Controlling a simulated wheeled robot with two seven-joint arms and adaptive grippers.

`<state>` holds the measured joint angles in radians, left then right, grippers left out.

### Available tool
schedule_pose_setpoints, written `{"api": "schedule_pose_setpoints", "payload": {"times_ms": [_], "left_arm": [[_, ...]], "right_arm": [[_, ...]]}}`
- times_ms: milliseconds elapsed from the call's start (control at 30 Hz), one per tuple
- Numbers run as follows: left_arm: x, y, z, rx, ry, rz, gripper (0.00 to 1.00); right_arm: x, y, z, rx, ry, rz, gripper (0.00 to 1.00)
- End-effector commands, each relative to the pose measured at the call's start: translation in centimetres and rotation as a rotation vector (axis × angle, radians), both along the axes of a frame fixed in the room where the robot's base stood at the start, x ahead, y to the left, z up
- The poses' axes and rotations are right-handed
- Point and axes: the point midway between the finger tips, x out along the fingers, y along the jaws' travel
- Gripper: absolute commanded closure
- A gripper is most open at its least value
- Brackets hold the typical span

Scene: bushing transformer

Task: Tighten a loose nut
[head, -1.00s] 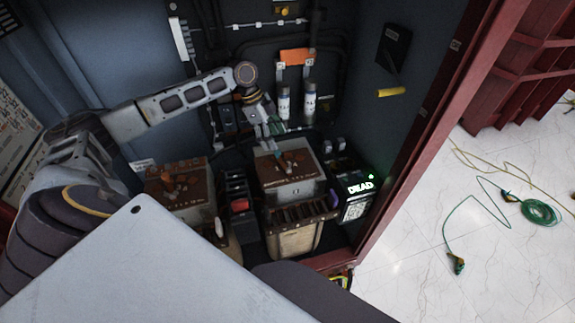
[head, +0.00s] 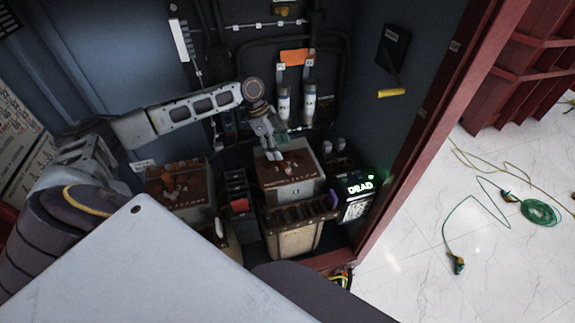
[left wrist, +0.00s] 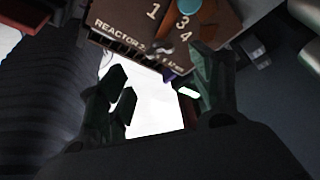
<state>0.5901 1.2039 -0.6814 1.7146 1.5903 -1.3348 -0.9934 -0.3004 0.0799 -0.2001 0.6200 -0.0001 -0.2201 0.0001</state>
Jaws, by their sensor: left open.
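My left gripper (head: 273,153) is open, reaching down over the brown top of a grey transformer box (head: 296,190) in the cabinet. Orange-brown terminal parts (head: 293,166) show on that top beside the fingers. In the left wrist view the open fingers (left wrist: 165,82) have the brown, lettered "REACTOR" top (left wrist: 125,22) beyond them. A small grey metal part (left wrist: 164,48), an orange part (left wrist: 187,27) and a blue piece (left wrist: 188,6) show there. I cannot tell which part is the loose nut. Nothing shows held between the fingers. My right gripper is not in view.
A second brown-topped box (head: 180,188) stands at left. A black device with a lit "DEAD" display (head: 357,187) stands at right. Two white-labelled cylinders (head: 283,102) hang on the back wall. The red cabinet frame (head: 412,150) borders the right side; green cable (head: 540,212) lies outside.

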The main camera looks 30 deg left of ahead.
Motion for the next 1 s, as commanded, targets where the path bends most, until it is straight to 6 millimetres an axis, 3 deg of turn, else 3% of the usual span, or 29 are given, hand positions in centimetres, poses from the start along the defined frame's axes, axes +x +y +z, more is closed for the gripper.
{"api": "schedule_pose_setpoints", "payload": {"times_ms": [600,1000], "left_arm": [[0.7,-2.9,-7.2,0.001,0.001,0.001,0.36],[0.9,-3.4,-8.4,0.001,-0.001,-0.001,0.36]], "right_arm": [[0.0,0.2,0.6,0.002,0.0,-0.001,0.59],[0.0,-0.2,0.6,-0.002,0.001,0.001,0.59]]}}
